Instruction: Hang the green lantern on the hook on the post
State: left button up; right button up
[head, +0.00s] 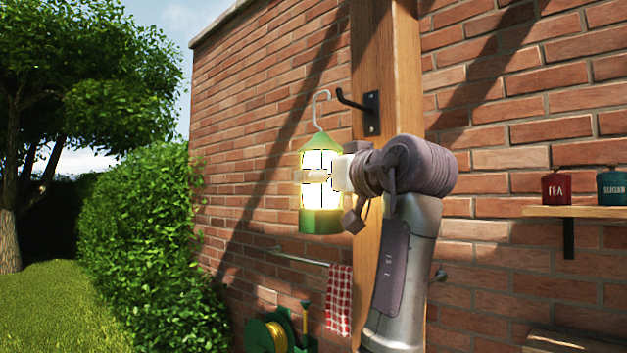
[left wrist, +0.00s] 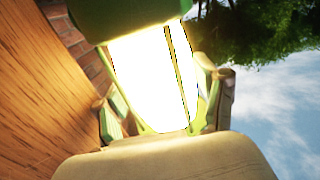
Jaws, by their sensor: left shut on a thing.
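The green lantern (head: 320,222) is lit, with a green cap and base and a pale wire hook on top. It hangs upright in the air left of the wooden post (head: 386,60). The dark hook (head: 356,103) sticks out from a plate on the post. The lantern's wire hook is just left of its tip, with a small gap in the picture; depth is hard to tell. My left gripper (head: 318,176) is shut around the lantern's glowing body. In the left wrist view the lantern (left wrist: 150,75) sits between the fingers (left wrist: 165,108), with the post (left wrist: 45,90) at left.
A rail (head: 300,257) with a checked towel (head: 339,300) is below on the brick wall. A shelf (head: 580,211) at right bears a red tea tin (head: 556,187) and a teal sugar tin (head: 611,188). Left of the lantern is free air.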

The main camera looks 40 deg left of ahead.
pick_arm(q)
jog(key=d+f+b, duration=0.1)
jog(key=d+f, duration=0.1)
jog(key=d, duration=0.5)
jog(key=shift+s, duration=0.3)
dwell(0.4)
jog(key=o, duration=1.4)
jog(key=shift+s, duration=0.1)
jog(key=shift+o, duration=1.1)
jog(key=shift+f, duration=0.1)
